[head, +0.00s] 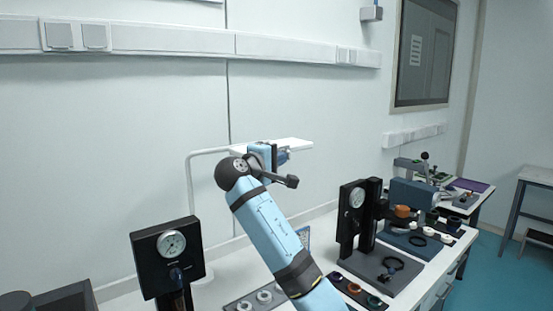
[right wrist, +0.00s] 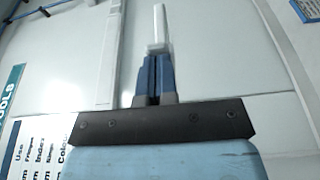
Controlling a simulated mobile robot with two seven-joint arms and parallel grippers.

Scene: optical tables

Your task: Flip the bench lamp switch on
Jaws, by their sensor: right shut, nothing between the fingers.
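The bench lamp is white, with a bent post (head: 189,180) and a flat head (head: 297,145) above the bench. My right arm reaches up in front of it. My right gripper (head: 284,157) is shut and empty, close to the lamp head in the picture; whether it touches is unclear. In the right wrist view the shut fingers (right wrist: 157,55) point at a narrow white bar (right wrist: 160,25), which may be part of the lamp. I cannot make out the lamp switch in either view. My left gripper is not in view.
A black stand with a round dial (head: 172,244) is at the front left. A second dial stand (head: 357,200) is right of my arm. Small rings and optics lie on the bench (head: 440,268) to the right. A trunking rail (head: 190,42) runs along the wall.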

